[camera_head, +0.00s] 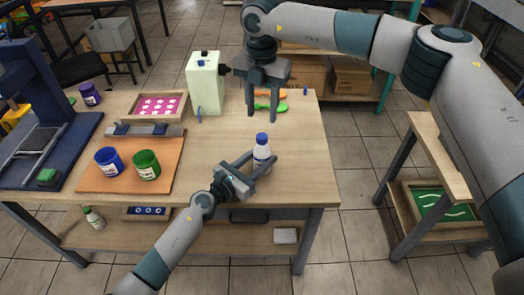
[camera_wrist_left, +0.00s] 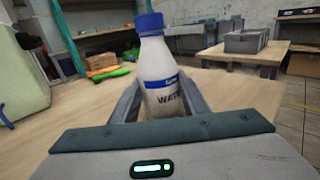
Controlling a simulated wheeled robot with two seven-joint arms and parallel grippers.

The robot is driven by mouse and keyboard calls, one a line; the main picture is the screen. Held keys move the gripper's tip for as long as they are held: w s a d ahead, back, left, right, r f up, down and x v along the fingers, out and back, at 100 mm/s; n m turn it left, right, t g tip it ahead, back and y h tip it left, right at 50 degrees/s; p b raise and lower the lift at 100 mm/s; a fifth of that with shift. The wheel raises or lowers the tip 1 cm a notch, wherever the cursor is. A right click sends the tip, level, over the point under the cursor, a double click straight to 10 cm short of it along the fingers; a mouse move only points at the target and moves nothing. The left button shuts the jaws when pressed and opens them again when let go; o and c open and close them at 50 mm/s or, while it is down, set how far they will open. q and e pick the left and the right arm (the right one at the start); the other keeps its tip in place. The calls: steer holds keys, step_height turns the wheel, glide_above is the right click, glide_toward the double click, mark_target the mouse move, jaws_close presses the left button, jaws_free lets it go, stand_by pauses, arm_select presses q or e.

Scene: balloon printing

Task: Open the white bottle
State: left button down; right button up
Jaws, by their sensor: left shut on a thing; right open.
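The white bottle (camera_head: 262,155) with a blue cap (camera_head: 262,138) stands upright near the right front of the wooden table. My left gripper (camera_head: 254,166) is shut around the bottle's body from the lower left. In the left wrist view the bottle (camera_wrist_left: 157,65) stands between my left fingers (camera_wrist_left: 160,102), with its blue cap (camera_wrist_left: 150,22) on top. My right gripper (camera_head: 264,107) is open and empty. It points down over the back of the table, behind the bottle and apart from it.
A pale green container (camera_head: 205,85) stands at the back. Orange and green tools (camera_head: 272,106) lie by my right gripper. A blue jar (camera_head: 108,161) and a green jar (camera_head: 146,165) stand on an orange board (camera_head: 120,183) at left. The table (camera_head: 225,140) is clear between board and bottle.

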mark_target(262, 136)
steer(key=m, duration=1.3)
stand_by(0.4)
steer(key=shift+f, duration=4)
jaws_close()
